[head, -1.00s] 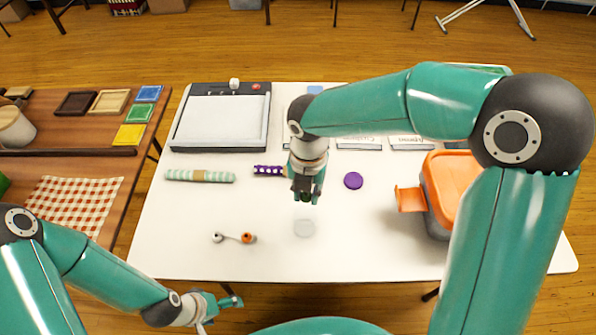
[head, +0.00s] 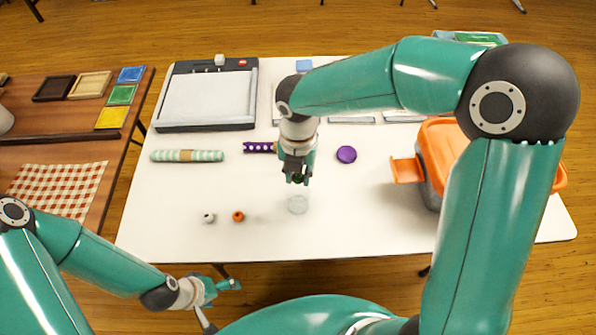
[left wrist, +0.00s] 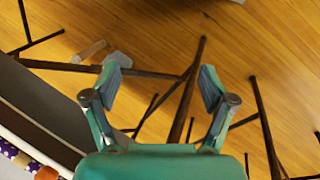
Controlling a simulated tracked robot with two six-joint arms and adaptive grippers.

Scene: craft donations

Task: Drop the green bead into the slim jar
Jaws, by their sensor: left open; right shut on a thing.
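My right gripper (head: 297,179) is shut on the green bead (head: 299,181), a small dark green spot mostly hidden between its fingertips. It hangs over the white table, just behind and above a small clear jar (head: 298,205) in the head view. The jar is see-through and faint, so its height and opening are hard to tell. The gripper and the jar appear apart. My left gripper (head: 233,285) is open and empty beyond the table's front edge; its spread fingers also show in the left wrist view (left wrist: 162,84), over the floor.
A white bead (head: 208,217) and an orange bead (head: 238,216) lie left of the jar. An orange-lidded box (head: 430,185) stands right.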

